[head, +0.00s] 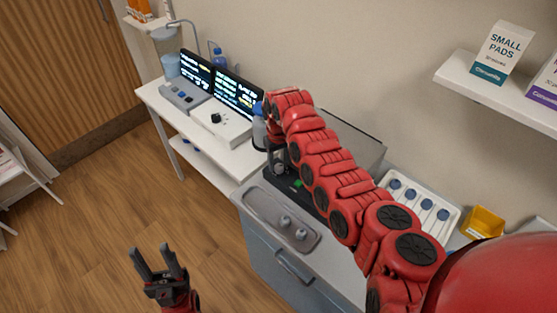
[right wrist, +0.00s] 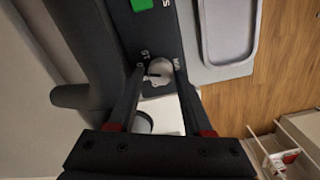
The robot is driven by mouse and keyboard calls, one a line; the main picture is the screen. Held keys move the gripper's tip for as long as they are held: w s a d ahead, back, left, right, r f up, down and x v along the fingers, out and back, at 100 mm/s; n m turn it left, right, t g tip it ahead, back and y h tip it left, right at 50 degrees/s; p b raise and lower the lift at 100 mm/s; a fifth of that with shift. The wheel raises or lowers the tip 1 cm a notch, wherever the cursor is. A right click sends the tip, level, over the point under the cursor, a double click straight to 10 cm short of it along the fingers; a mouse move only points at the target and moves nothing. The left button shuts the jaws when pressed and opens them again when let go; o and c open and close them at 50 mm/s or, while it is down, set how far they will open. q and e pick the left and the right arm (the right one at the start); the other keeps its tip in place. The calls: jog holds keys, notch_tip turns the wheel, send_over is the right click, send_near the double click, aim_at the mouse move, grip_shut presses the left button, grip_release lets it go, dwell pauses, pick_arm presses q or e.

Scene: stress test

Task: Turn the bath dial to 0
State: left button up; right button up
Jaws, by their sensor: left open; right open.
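The bath dial, a small silver knob (right wrist: 158,72) with a dark pointer line, sits on the black panel of the bath device (right wrist: 152,24) in the right wrist view. Small white marks are printed around it, partly hidden and hard to read. My right gripper (right wrist: 159,82) is open, with one finger on each side of the dial; I cannot tell whether either touches it. My left gripper (head: 158,262) is open and empty above the floor.
A green button (right wrist: 141,5) is on the same panel. A grey tray (head: 262,207) with small round pieces lies in front of the device. A white table (head: 215,152) with screens and a control box stands left. A rack of blue-capped pieces (head: 440,188) and yellow bin (head: 483,224) are right.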

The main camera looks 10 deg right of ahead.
jog(key=shift+f, duration=0.15)
jog(key=shift+c, duration=0.3)
grip_shut()
